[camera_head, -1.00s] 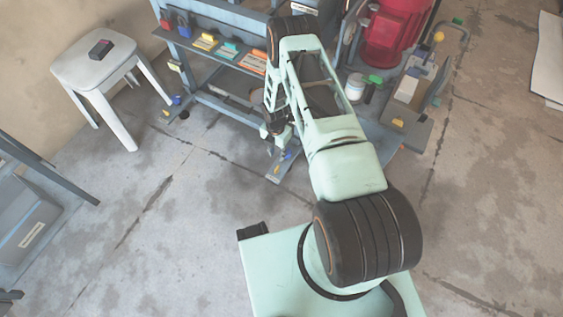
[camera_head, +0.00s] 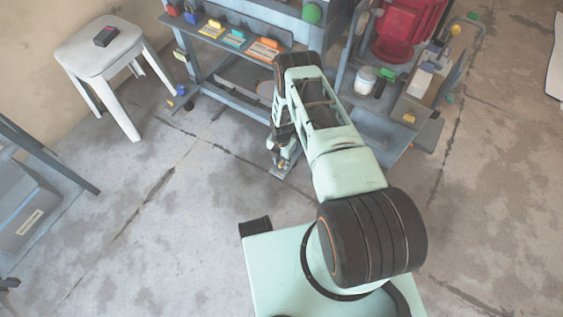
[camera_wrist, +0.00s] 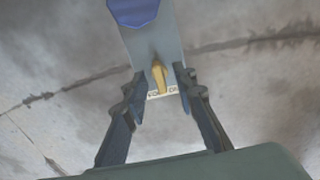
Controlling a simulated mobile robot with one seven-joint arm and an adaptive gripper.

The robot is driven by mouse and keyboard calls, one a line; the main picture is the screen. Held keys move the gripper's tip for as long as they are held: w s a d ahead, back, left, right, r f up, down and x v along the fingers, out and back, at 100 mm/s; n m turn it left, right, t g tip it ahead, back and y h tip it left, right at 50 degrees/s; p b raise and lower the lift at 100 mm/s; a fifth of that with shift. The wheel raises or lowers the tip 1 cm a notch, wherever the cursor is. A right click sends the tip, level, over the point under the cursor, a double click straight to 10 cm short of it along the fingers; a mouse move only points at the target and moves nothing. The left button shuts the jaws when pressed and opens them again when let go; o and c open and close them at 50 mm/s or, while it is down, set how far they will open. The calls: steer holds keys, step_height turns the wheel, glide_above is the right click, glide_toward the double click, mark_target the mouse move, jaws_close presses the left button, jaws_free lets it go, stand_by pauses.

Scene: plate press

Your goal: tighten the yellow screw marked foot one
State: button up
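The yellow screw (camera_wrist: 159,76) stands on a grey foot plate (camera_wrist: 155,42) of the press. A pale label with dark letters, too small to read fully, lies at its base. My gripper (camera_wrist: 160,82) is open, with one finger on each side of the screw in the wrist view. I see a gap between the screw and each finger. In the head view my gripper (camera_head: 282,155) is low over the foot plate (camera_head: 286,172) near the floor, and it hides part of the plate.
A blue part (camera_wrist: 133,10) sits on the same plate beyond the screw. The press frame (camera_head: 238,112) with its shelf of colored items stands behind my arm. A white stool (camera_head: 98,48) is at the left. The floor in front is clear.

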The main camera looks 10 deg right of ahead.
jaws_close()
steer(key=shift+m+b, duration=0.4)
steer(key=shift+f+m+b, duration=0.1)
steer(key=shift+m+b, duration=0.7)
steer(key=shift+m, duration=0.2)
steer(key=m+b, duration=0.2)
steer(key=m, duration=0.2)
steer(key=shift+m, duration=0.3)
steer(key=m, duration=0.5)
steer(key=shift+b, duration=0.35)
steer(key=m, duration=0.5)
steer(key=shift+m, duration=0.4)
